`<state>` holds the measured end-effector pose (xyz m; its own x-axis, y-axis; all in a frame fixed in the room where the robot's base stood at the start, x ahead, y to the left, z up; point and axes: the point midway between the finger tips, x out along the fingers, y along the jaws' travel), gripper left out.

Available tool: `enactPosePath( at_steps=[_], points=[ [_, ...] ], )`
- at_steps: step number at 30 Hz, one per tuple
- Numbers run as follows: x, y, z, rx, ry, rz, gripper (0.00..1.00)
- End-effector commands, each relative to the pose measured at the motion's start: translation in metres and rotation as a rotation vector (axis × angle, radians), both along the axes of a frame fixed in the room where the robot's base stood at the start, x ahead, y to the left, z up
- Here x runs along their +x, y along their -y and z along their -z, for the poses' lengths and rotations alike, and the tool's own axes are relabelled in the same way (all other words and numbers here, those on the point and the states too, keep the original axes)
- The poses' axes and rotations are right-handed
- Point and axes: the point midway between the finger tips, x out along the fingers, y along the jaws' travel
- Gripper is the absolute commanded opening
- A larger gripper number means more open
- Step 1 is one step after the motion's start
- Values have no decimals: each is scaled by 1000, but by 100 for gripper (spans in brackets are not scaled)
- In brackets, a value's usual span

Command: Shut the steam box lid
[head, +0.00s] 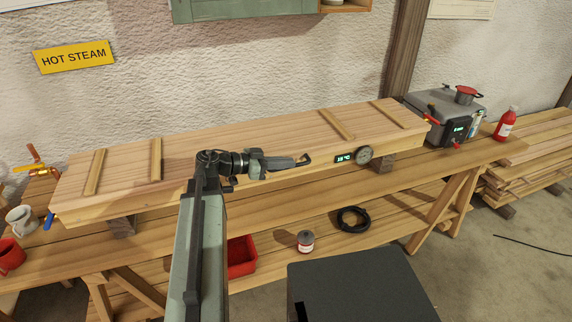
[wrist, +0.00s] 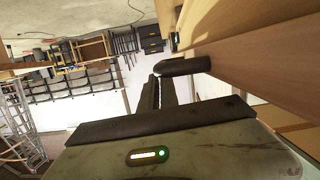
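The steam box (head: 240,180) is a long wooden box lying across the bench. Its lid (head: 245,132) is the broad plank top with several cross battens; it looks flat over the box, and I cannot tell whether its front edge is fully down. My gripper (head: 297,161) is at the box's front side, near the middle. A dark bar by its tip may be a handle. In the wrist view, my fingers (wrist: 165,92) appear close together, empty, just below a dark rounded bar (wrist: 182,66) beside a wooden edge. Contact with the bar is unclear.
A dial gauge (head: 364,155) and a green display are on the box front. A grey steam unit (head: 447,108) and a red bottle (head: 506,124) stand right. A valve (head: 36,160) and mugs are at left. A red bin (head: 242,256), can and coiled hose lie below.

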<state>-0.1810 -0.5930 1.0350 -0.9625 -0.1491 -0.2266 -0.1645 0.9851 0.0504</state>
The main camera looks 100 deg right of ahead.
Motion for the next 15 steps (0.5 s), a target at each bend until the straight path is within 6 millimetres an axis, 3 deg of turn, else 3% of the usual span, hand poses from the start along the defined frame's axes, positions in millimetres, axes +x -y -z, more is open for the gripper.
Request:
enactPosePath(
  at_steps=[2, 8, 9, 15],
  points=[
    [0, -4, -5, 1, 18, 7, 0],
    [3, -12, -56, -2, -2, -4, 0],
    [18, -13, -49, -2, -2, -8, 0],
    [67, -23, -60, -3, -4, -7, 0]
  ],
)
